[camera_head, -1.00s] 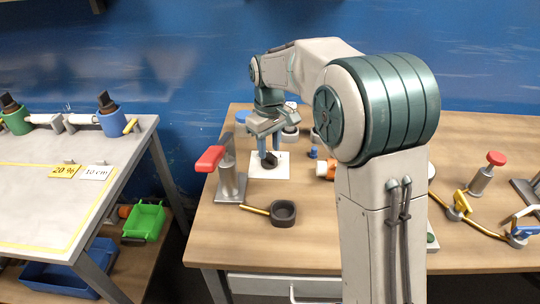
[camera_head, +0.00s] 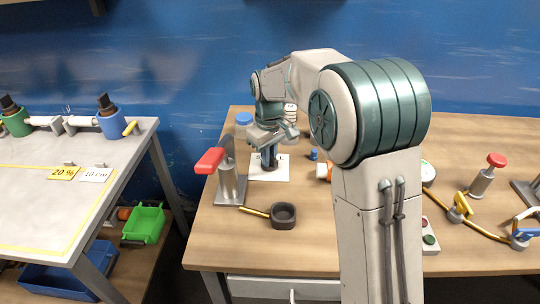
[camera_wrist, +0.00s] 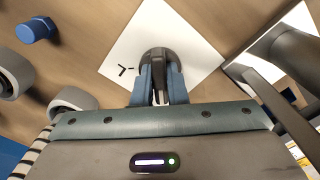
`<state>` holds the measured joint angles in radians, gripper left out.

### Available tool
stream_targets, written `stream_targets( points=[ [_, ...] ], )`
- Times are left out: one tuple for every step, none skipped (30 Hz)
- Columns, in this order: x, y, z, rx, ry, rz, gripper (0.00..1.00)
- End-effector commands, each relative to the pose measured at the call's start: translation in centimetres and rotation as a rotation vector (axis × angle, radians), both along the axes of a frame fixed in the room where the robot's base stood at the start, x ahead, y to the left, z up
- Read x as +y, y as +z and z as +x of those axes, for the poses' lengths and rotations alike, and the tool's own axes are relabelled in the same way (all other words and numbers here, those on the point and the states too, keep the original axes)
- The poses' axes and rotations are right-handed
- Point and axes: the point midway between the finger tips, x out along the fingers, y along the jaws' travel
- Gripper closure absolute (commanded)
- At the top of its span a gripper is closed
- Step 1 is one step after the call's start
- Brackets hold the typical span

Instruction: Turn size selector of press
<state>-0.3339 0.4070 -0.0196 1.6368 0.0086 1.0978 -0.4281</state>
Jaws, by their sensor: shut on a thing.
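The size selector is a dark round knob (camera_wrist: 158,58) on a white plate (camera_wrist: 207,47) with a small black mark. In the head view the same white plate (camera_head: 283,174) lies on the bench beside the press (camera_head: 230,184), a grey column on a base with a red handle (camera_head: 210,161). My gripper (camera_wrist: 159,88) is shut on the knob, with one blue-grey finger on each side. In the head view my gripper (camera_head: 268,160) points down over the plate and mostly hides the knob. The knob's setting cannot be read.
A black ring-shaped cup with a brass handle (camera_head: 283,215) lies in front of the plate. A blue bolt-like part (camera_wrist: 36,30) and grey rollers (camera_wrist: 72,102) are nearby. The press stands close at the left in the head view.

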Motion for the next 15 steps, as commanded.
stream_targets(
  points=[
    [0.01,0.09,0.0,0.0,-0.009,0.0,1.0],
    [0.01,0.1,0.0,0.0,-0.017,0.0,1.0],
    [0.01,0.12,0.0,0.0,-0.031,0.0,1.0],
    [0.01,0.14,0.0,0.0,-0.042,0.0,1.0],
    [0.01,0.15,0.0,0.0,-0.056,0.0,1.0],
    [0.01,0.17,0.0,0.0,-0.077,0.0,1.0],
    [0.01,0.18,0.0,0.0,-0.095,0.0,1.0],
    [0.01,0.2,0.0,0.001,-0.114,-0.001,1.0],
    [0.01,0.21,-0.01,0.001,-0.142,0.0,1.0],
    [0.01,0.22,-0.01,0.001,-0.165,0.0,1.0],
    [0.02,0.23,-0.02,0.001,-0.188,0.0,1.0],
    [0.02,0.24,-0.02,0.001,-0.221,0.0,1.0],
    [0.02,0.25,-0.02,0.001,-0.246,0.0,1.0],
    [0.03,0.25,-0.01,0.001,-0.272,0.0,1.0],
    [0.04,0.25,-0.01,0.0,-0.307,0.0,1.0]
  ],
)
